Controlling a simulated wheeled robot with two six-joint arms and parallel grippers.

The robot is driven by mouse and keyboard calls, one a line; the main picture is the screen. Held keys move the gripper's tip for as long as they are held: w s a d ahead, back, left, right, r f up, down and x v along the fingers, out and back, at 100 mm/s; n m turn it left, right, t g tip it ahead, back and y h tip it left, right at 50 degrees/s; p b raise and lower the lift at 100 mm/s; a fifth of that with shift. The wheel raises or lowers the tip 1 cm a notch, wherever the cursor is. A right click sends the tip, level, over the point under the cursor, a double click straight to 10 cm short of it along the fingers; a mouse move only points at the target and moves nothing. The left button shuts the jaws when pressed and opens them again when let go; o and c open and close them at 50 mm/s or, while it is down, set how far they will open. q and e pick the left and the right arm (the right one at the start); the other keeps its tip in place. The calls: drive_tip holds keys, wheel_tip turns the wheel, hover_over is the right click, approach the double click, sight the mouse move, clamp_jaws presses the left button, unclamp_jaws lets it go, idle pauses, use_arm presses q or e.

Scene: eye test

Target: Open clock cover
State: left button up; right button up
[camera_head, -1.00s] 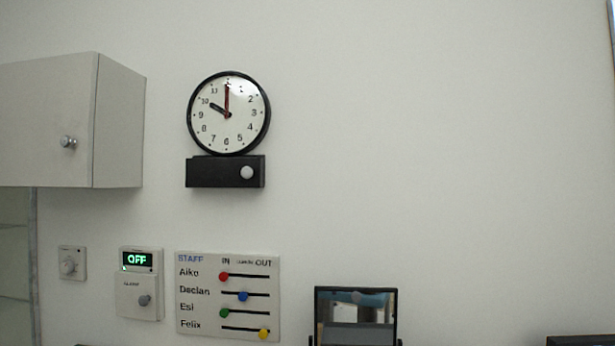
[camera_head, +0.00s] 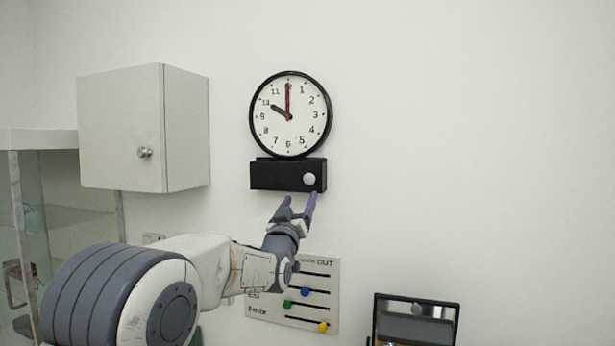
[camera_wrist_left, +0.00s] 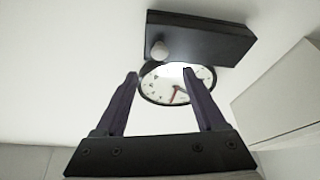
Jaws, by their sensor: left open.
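A round wall clock (camera_head: 270,125) with a black rim, white face and red hand hangs on the white wall. Right below it is a black box-shaped cover (camera_head: 275,175) with a round pale knob (camera_head: 309,179) at its right end. The cover looks closed. My left gripper (camera_head: 299,203) is open and empty, its fingertips just below the knob. In the left wrist view the two fingers (camera_wrist_left: 160,80) point up with the knob (camera_wrist_left: 159,50) ahead, roughly between them but beyond the tips. The cover (camera_wrist_left: 205,38) and clock face (camera_wrist_left: 160,84) also show there. My right gripper is not in view.
A wall cabinet (camera_head: 120,125) with a round knob hangs left of the clock. A staff board (camera_head: 320,268) with coloured sliders is partly hidden behind my left arm. A dark-framed mirror-like panel (camera_head: 415,325) stands lower right. The wall right of the clock is bare.

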sight(309, 179)
use_arm(q)
drive_tip(key=p+x, duration=0.6)
drive_tip(key=x, duration=0.3)
drive_tip(key=shift+r+p, duration=0.2)
drive_tip(key=shift+p, duration=0.15)
drive_tip(key=shift+w+d+p, duration=0.1)
drive_tip(key=shift+w+p, duration=0.2)
drive_tip(key=shift+w, duration=0.25)
drive_tip(key=shift+r, duration=0.1)
clamp_jaws()
idle(0.5)
